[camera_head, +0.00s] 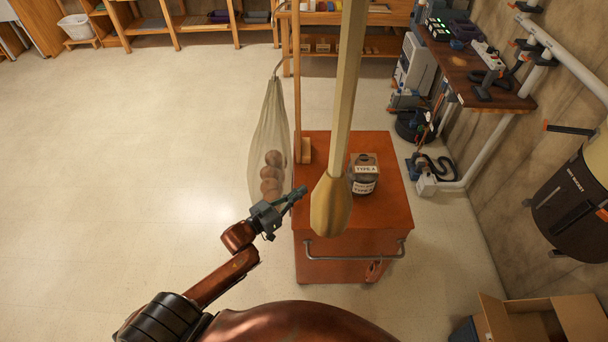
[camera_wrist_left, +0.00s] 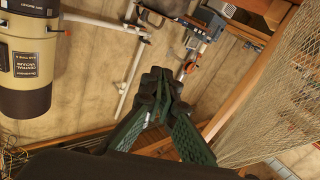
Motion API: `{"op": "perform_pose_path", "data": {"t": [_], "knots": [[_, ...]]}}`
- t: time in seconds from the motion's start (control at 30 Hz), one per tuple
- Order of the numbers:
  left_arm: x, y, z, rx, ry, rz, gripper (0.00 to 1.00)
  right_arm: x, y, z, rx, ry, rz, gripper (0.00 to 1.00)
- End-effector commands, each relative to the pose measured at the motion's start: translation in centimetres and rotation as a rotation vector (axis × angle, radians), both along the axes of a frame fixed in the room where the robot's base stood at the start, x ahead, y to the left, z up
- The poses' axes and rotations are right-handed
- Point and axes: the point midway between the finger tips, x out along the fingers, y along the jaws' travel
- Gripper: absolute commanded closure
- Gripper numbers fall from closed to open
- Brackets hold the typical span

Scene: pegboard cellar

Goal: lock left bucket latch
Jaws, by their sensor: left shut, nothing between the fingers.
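The central vacuum's dark dirt bucket (camera_head: 570,210) hangs on the wall at the right edge of the head view, below a cream body (camera_head: 600,160). A small dark piece (camera_head: 528,202) juts from the bucket's left side and may be the left latch; its position is unclear. The left wrist view shows a vacuum unit (camera_wrist_left: 28,60) at upper left, with latch details too small to read. My left gripper (camera_head: 302,191) is shut and empty beside the red cabinet's left edge, far from the bucket. Its closed fingers also show in the left wrist view (camera_wrist_left: 157,85). My right gripper is not in view.
A red cabinet (camera_head: 385,215) bears a labelled jar (camera_head: 364,178). A net bag (camera_head: 268,130) hangs beside my left gripper. A pole with a tan bulb (camera_head: 331,205) crosses the middle. An open carton (camera_head: 540,322) stands below the bucket. Floor is clear at left.

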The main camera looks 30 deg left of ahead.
Motion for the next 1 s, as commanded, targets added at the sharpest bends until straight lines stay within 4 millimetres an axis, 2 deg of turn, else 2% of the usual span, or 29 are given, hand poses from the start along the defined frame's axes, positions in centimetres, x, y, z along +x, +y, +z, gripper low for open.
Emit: {"op": "perform_pose_path", "data": {"t": [0.17,0.2,0.3,0.43,0.5,0.63,1.0], "knots": [[0.8,0.4,8.0,-0.113,-0.247,-0.165,1.0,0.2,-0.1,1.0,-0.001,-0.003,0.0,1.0],[0.5,0.6,10.0,-0.142,-0.307,-0.213,1.0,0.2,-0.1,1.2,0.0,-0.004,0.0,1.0],[-0.7,1.4,14.2,-0.209,-0.433,-0.327,1.0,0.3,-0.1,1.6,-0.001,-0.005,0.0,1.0],[-2.5,2.5,18.1,-0.268,-0.55,-0.451,1.0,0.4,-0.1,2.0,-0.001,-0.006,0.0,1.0],[-3.4,3.1,19.4,-0.289,-0.591,-0.498,1.0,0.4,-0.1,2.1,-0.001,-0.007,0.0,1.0],[-4.3,3.6,20.6,-0.31,-0.631,-0.546,1.0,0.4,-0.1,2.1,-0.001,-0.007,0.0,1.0],[-4.5,3.7,20.7,-0.314,-0.638,-0.554,1.0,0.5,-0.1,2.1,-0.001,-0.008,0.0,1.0]]}}
